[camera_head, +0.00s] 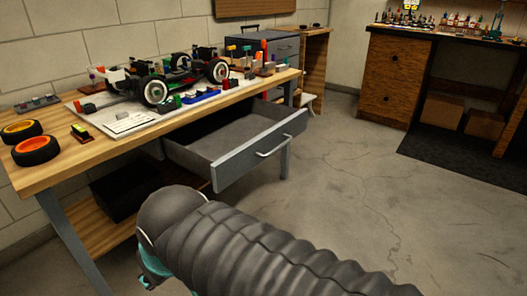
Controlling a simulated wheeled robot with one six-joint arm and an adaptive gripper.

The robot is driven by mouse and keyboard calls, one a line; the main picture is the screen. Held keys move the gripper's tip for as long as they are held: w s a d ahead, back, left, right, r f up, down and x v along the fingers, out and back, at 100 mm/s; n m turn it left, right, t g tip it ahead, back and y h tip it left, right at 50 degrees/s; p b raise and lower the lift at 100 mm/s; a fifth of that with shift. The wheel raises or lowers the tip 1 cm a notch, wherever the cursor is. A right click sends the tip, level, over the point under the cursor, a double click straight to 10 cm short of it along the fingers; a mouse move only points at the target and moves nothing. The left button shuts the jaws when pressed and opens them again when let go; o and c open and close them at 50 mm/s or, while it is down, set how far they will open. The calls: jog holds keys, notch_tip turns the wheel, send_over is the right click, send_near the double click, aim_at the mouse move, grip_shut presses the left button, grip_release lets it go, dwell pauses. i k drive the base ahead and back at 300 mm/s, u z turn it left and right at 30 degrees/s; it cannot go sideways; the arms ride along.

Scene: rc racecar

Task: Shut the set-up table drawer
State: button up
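The set-up table (52,180) has a wooden top and grey metal legs, and it stands at the left. Its grey drawer (228,172) is pulled well out below the top, and its inside looks empty. A light metal handle (275,146) is on the drawer's front face, which faces the lower right. My arm, in a dark ribbed sleeve, crosses the bottom of the view in front of the table. My gripper's fingertips do not show; only a teal part is visible at the arm's left end, near the bottom edge. The arm appears apart from the drawer.
An RC car chassis (165,80) sits on a white board on the tabletop, with small tools around it. Two orange-rimmed tyres (36,150) lie at the left. A dark box (118,192) is on the lower shelf. Concrete floor (345,165) is clear right of the drawer.

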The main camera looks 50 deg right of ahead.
aim_at(220, 147)
jog(key=z, duration=1.55)
jog(key=k, duration=0.45)
jog(key=u, duration=0.4)
jog(key=i, duration=0.4)
jog(key=z, duration=0.05)
